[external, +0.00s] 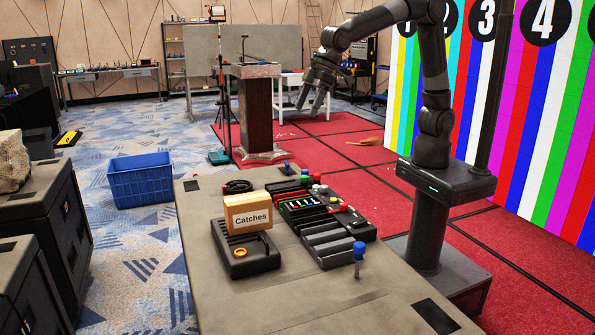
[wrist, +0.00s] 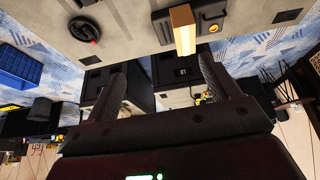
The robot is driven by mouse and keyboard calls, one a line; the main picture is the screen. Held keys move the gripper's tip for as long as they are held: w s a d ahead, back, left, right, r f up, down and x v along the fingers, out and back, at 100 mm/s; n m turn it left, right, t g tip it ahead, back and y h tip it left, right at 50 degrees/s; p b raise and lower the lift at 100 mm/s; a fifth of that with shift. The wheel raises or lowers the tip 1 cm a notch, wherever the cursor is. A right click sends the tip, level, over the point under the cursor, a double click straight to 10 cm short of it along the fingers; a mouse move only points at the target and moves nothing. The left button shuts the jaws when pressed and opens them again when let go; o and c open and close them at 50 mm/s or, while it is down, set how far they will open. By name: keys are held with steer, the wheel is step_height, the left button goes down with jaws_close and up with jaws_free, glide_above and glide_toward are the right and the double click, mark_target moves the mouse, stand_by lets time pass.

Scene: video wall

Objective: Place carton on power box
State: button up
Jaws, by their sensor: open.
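The carton (external: 247,212), a tan box labelled "Catches", stands upright on the rear part of a black tray-like unit (external: 262,264) with an orange ring in it. The carton also shows in the wrist view (wrist: 183,30), top centre. I cannot tell for sure which black unit is the power box; a long black unit with buttons and slots (external: 326,244) lies to the right of the carton. My gripper (external: 309,106) is open and empty, raised beyond the table's far end, well apart from the carton. Its two fingers are spread in the wrist view (wrist: 160,72).
A blue crate (external: 140,181) is on the floor at left. Black cases (external: 45,215) stand at the left edge. A lectern (external: 257,110) stands behind. The table's front is mostly clear.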

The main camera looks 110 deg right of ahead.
steer(key=s+d+r, duration=0.2)
steer(key=s, duration=0.6)
steer(key=s+d+r, duration=0.2)
steer(key=s+r, duration=0.1)
steer(key=s, duration=0.6)
steer(key=s+d+f, duration=0.1)
steer(key=s+f, duration=0.3)
steer(key=s, duration=1.3)
steer(key=shift+d+t, duration=0.2)
steer(key=shift+t, duration=0.1)
